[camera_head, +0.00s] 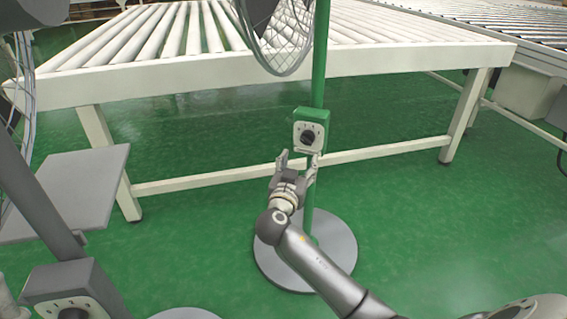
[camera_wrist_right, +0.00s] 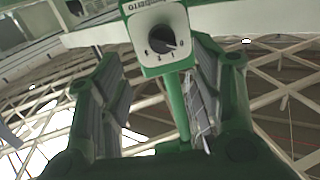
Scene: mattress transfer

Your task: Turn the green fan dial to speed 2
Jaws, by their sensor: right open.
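The green fan's control box (camera_head: 310,117) sits on its green pole, with a white face and a dark round dial (camera_head: 307,137). In the right wrist view the dial (camera_wrist_right: 163,40) shows closer and upside down, with small marks around it; I cannot surely read its setting. My right gripper (camera_head: 299,160) is open and empty, just below and in front of the box, fingers pointing up toward it. In the right wrist view its two fingers (camera_wrist_right: 157,72) stand either side of the pole, apart from the dial. My left gripper is not in view.
The fan's cage (camera_head: 275,40) hangs above the box, and its round grey base (camera_head: 305,255) stands on the green floor. A white roller conveyor (camera_head: 270,70) runs behind. A grey control box (camera_head: 75,285) with another dial and a grey panel (camera_head: 80,185) are at left.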

